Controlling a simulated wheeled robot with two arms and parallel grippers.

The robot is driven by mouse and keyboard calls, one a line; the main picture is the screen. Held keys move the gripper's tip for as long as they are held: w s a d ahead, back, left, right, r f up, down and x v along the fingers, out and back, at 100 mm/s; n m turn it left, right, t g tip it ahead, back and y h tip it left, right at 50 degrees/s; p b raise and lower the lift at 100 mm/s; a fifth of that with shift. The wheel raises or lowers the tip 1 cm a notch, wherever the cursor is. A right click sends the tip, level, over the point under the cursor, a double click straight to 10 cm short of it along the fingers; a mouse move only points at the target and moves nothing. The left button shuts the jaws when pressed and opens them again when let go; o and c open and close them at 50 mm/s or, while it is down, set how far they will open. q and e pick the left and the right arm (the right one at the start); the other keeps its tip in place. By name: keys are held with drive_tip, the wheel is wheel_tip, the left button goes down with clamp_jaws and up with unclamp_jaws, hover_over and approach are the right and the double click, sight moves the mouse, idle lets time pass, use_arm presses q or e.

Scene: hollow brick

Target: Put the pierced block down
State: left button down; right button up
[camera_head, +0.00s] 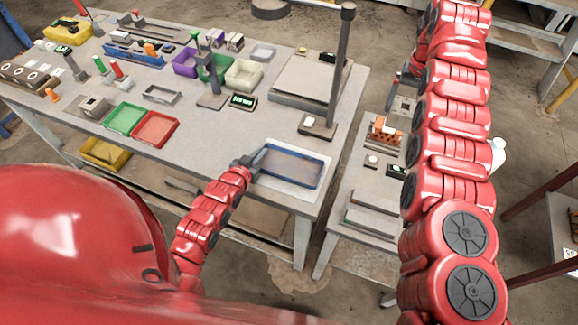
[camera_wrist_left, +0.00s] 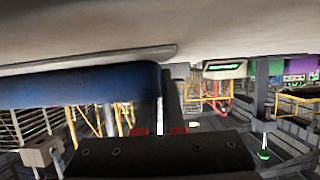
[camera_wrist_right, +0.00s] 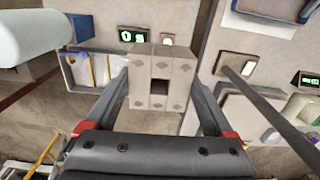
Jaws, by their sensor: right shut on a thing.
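The pierced block (camera_wrist_right: 152,78) is pale grey with a square hole and small diamond marks. In the right wrist view my right gripper (camera_wrist_right: 160,95) is shut on it, a finger on each side. In the head view my right gripper (camera_head: 408,78) is mostly hidden by my arm; a grey block there (camera_head: 403,104) looks like the held one, above the small side table (camera_head: 345,185). My left gripper (camera_head: 257,160) is at the left end of a blue tray (camera_head: 292,182). In the left wrist view its fingers (camera_wrist_left: 168,108) look close together, with nothing visible between them.
The main table (camera_head: 225,125) holds a scale plate (camera_head: 310,82), a post (camera_head: 341,65), and green (camera_head: 123,118) and red (camera_head: 155,129) trays.

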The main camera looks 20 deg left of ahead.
drive_tip(key=s+a+f, duration=0.4)
drive_tip(key=a+f, duration=0.2)
drive_tip(key=a, duration=0.5)
hover_over(304, 173)
wheel_tip(304, 173, down, 11)
drive_tip(key=shift+r, duration=0.1)
drive_tip(key=o, duration=1.5)
drive_tip(key=shift+f, duration=0.2)
drive_tip(key=shift+c, duration=0.2)
drive_tip(key=shift+r, duration=0.15)
